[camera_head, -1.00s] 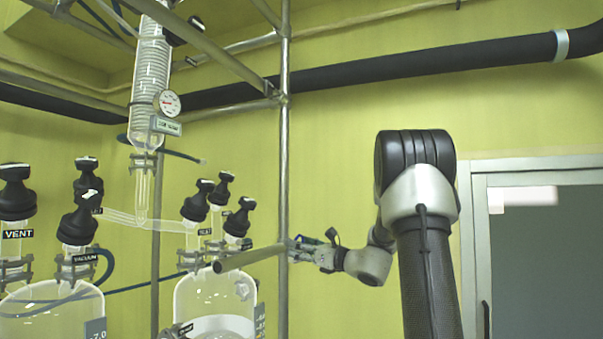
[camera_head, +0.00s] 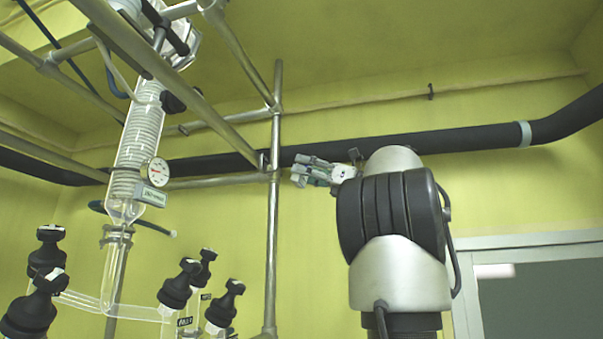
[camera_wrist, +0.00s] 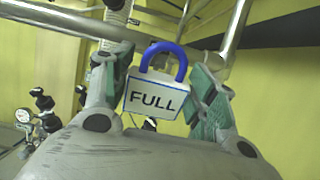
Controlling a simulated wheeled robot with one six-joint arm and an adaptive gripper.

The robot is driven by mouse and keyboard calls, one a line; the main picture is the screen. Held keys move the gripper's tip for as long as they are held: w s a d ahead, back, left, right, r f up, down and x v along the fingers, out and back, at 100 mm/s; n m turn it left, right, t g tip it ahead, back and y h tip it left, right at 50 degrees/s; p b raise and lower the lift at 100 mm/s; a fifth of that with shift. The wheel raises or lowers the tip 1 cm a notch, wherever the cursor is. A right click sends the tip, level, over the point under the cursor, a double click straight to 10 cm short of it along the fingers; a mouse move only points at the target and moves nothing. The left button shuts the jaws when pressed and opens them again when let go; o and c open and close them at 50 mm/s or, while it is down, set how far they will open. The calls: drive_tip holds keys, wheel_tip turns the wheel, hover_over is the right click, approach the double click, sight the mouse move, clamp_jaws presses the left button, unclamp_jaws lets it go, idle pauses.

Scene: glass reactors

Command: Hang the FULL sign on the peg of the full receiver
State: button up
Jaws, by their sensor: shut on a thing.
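The FULL sign (camera_wrist: 153,99) is a white tag with black letters and a blue loop (camera_wrist: 166,58) at its top. In the wrist view my gripper (camera_wrist: 164,82) is shut on it, with a green-padded finger on each side. The loop stands up clear of the fingers. In the head view my gripper (camera_head: 312,172) is raised in front of the dark wall pipe, right of the upright steel pole. The sign cannot be made out there. The receivers' bodies are below the head view; I cannot tell the full one, and no peg is identifiable.
A steel frame with an upright pole (camera_head: 272,220) and crossbars stands left of my gripper. A glass coil condenser (camera_head: 136,150) with a round gauge (camera_head: 158,172) hangs within it. Black-capped glass fittings (camera_head: 177,285) stand below. Open space lies before the yellow wall.

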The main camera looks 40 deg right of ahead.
approach(263, 173)
drive_tip(key=shift+w+a+r, duration=0.95)
drive_tip(key=shift+w+r, duration=0.4)
drive_tip(key=shift+w, duration=0.1)
drive_tip(key=shift+w+a, duration=1.2)
drive_tip(key=shift+w, duration=0.25)
drive_tip(key=shift+w+a+f, duration=0.2)
drive_tip(key=shift+f, duration=0.4)
drive_tip(key=o, duration=1.1)
drive_tip(key=shift+c, duration=0.9)
drive_tip(key=v, duration=0.7)
